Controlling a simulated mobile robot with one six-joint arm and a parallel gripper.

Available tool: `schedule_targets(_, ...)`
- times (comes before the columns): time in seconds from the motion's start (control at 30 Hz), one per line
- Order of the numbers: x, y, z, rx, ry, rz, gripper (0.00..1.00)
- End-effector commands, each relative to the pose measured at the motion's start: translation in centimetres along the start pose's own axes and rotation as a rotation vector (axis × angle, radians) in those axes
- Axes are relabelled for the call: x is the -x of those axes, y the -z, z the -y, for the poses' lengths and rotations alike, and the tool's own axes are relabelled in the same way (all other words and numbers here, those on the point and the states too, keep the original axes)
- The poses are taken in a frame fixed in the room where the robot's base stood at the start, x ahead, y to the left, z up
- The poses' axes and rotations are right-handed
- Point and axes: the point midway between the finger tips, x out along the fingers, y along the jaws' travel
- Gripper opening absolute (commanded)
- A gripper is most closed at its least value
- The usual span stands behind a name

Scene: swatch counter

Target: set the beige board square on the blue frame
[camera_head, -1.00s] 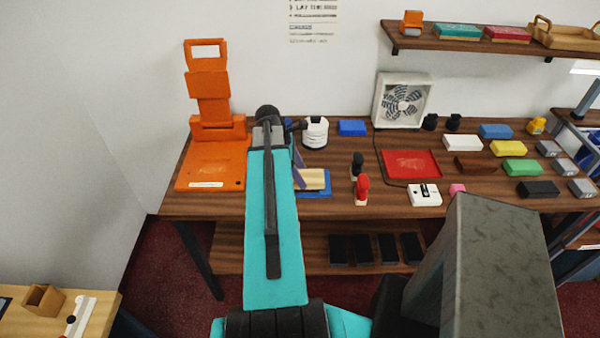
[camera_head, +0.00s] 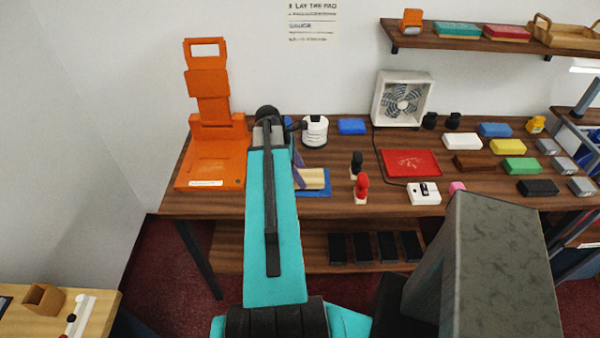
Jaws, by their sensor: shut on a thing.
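The beige board (camera_head: 312,179) lies over the blue frame (camera_head: 318,194) on the wooden counter, just right of my teal arm. Blue shows along the board's front and right sides; its left part is hidden behind my arm. My gripper (camera_head: 299,168) is mostly hidden by the arm; a purple-grey finger shows at the board's left part. It is shut on the board. I cannot tell whether the board rests on the frame or is held just above it, nor whether it is square to it.
An orange stand (camera_head: 211,150) is left of my arm. A white-and-black jar (camera_head: 314,131) stands behind the board. A black-handled stamp (camera_head: 357,163) and a red-handled one (camera_head: 361,187) stand close to its right. A red tray (camera_head: 410,163) lies further right.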

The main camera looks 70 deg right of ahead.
Motion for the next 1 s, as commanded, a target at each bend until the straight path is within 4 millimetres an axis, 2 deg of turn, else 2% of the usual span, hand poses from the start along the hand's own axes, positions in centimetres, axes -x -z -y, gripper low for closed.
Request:
schedule_targets(0.8,-0.53,0.27,-0.03,0.001,-0.001,0.000,0.31)
schedule_targets(0.83,-0.50,0.27,-0.03,0.001,-0.001,0.000,0.62)
schedule_targets(0.93,-0.50,0.27,-0.03,0.001,-0.001,0.000,0.79)
schedule_targets(1.0,-0.50,0.27,-0.03,0.001,-0.001,0.000,0.79)
